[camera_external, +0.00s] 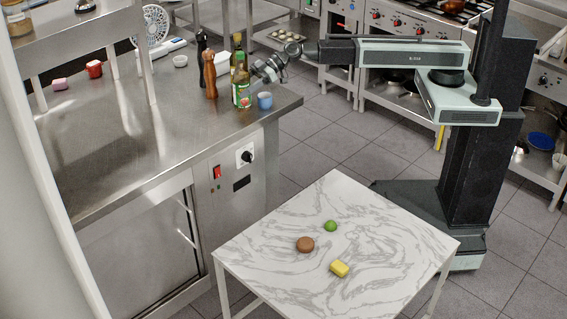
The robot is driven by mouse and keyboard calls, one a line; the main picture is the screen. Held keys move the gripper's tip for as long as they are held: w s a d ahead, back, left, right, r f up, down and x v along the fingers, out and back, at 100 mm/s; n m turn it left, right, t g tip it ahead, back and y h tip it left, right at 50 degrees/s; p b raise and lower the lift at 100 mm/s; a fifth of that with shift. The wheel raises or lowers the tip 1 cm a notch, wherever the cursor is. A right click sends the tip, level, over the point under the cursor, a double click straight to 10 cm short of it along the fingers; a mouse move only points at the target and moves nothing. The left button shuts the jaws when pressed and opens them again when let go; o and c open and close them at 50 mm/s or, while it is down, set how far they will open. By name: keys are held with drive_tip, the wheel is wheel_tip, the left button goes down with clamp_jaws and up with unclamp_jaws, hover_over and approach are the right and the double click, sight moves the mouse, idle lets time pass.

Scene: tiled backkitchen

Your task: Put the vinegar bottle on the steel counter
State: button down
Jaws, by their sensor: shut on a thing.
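The vinegar bottle, which I take to be the pale bottle with a green label (241,92), is upright over the right end of the steel counter (140,125). My gripper (257,70) reaches in from the right at the bottle's upper part and is shut on it. The fingertips are small and partly hidden against the bottle. The bottle's base appears at the counter top; I cannot tell if it touches or hangs just above.
A blue cup (265,101) is close to the bottle's right, near the counter edge. A brown pepper mill (210,75), a dark mill (201,45) and another dark bottle (237,44) crowd its left and back. The counter's front left is clear. A marble table (375,235) holds small items.

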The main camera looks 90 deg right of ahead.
wheel_tip(320, 180, down, 3)
drive_tip(key=shift+r+b, duration=0.1)
drive_tip(key=shift+b, duration=0.65)
drive_tip(key=shift+r, duration=0.2)
drive_tip(key=shift+f, duration=0.2)
drive_tip(key=c, duration=0.7)
unclamp_jaws()
drive_tip(key=shift+r, duration=0.1)
drive_tip(key=shift+r+p, duration=0.25)
drive_tip(key=shift+p, duration=0.05)
drive_tip(key=p+v, duration=0.4)
drive_tip(key=v, duration=0.8)
drive_tip(key=shift+f, duration=0.2)
